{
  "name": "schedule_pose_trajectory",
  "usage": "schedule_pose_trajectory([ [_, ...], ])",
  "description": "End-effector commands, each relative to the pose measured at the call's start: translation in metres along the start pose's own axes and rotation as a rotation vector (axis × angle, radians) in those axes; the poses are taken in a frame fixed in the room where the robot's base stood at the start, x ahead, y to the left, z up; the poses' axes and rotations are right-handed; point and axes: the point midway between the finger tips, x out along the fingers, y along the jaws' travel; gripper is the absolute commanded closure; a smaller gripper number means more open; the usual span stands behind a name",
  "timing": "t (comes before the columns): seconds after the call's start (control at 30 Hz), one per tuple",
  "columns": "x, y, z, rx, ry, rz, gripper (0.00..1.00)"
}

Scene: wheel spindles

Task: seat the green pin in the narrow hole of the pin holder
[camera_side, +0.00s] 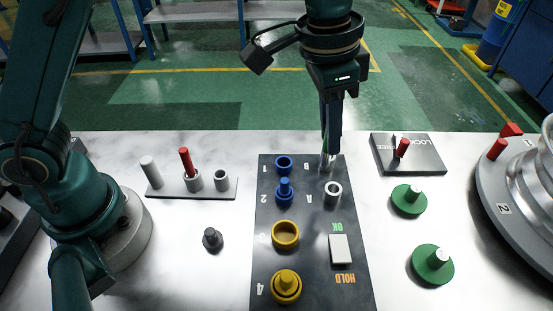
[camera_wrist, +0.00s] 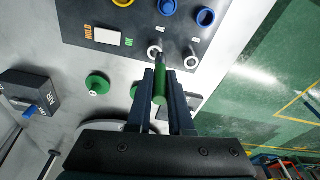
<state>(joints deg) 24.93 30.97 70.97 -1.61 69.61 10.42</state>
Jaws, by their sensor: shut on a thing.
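My gripper (camera_wrist: 161,75) is shut on the green pin (camera_wrist: 160,88), seen in the wrist view between the two fingers. The pin's grey end points at the dark board. In the side view my gripper (camera_side: 329,150) points down over the board's far end, by the letter B. Two pale collars, one by A (camera_wrist: 153,51) and one by B (camera_wrist: 191,62), stand on the board; the pin's end shows between them in the wrist view. In the side view the A collar (camera_side: 333,188) is clear and empty. The fingers partly hide the B collar. I cannot tell the pin's height above the board.
The board (camera_side: 310,262) also bears blue and yellow rings and pegs and a white block (camera_side: 340,249). A grey strip (camera_side: 206,190) at left holds a white post, a red pin and an empty collar. Green discs (camera_side: 432,266) and a LOCK block (camera_side: 418,160) lie right.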

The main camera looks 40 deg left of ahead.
Motion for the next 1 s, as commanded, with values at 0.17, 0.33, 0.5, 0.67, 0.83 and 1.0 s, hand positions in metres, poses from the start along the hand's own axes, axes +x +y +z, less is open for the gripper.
schedule_pose_trajectory([
  [0.17, -0.004, -0.017, 0.032, -0.14, 0.003, -0.023, 1.0],
  [0.33, -0.008, -0.03, 0.069, -0.28, 0.005, -0.043, 1.0],
  [0.5, -0.012, -0.04, 0.111, -0.416, 0.007, -0.065, 1.0],
  [0.67, -0.015, -0.045, 0.146, -0.515, 0.007, -0.08, 1.0],
  [0.83, -0.02, -0.047, 0.165, -0.565, 0.006, -0.087, 1.0],
  [1.0, -0.012, -0.052, 0.168, -0.59, -0.003, -0.089, 1.0],
])
